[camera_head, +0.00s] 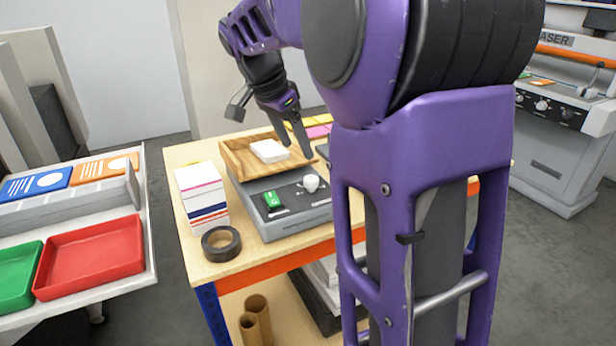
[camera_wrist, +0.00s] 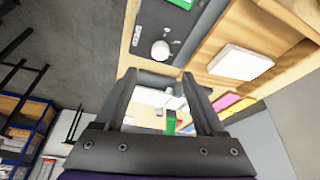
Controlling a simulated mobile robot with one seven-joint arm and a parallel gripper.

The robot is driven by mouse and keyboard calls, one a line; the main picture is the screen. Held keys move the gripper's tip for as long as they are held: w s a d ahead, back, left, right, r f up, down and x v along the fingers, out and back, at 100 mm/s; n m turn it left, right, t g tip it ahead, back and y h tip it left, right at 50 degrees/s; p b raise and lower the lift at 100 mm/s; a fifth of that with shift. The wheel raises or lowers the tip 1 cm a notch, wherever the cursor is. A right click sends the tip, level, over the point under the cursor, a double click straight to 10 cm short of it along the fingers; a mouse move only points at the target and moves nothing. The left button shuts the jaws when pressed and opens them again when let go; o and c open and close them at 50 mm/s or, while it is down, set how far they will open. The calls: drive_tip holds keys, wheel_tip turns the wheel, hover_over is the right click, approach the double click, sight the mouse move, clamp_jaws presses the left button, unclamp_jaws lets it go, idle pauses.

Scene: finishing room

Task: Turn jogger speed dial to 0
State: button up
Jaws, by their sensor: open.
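The jogger (camera_head: 284,222) is a grey unit with a wooden tray on top, standing on the table. Its speed dial (camera_head: 311,183) is a round pale knob on the dark front panel, right of a green switch (camera_head: 273,200). The dial also shows in the wrist view (camera_wrist: 161,50), just beyond the fingertips. The dial's setting is too small to read.
A white paper stack (camera_head: 269,151) lies in the wooden tray (camera_head: 238,160). Boxed stacks (camera_head: 202,190) and a black tape roll (camera_head: 221,243) stand left of the jogger. Pink and yellow pads (camera_head: 318,131) lie behind. My arm hides the table's right part.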

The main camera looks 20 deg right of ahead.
sight(311, 178)
drive_tip(key=b+x, duration=0.1)
drive_tip(key=x, duration=0.9)
drive_tip(key=shift+w+d+f, duration=0.1)
drive_tip(key=shift+d+f, duration=0.05)
clamp_jaws()
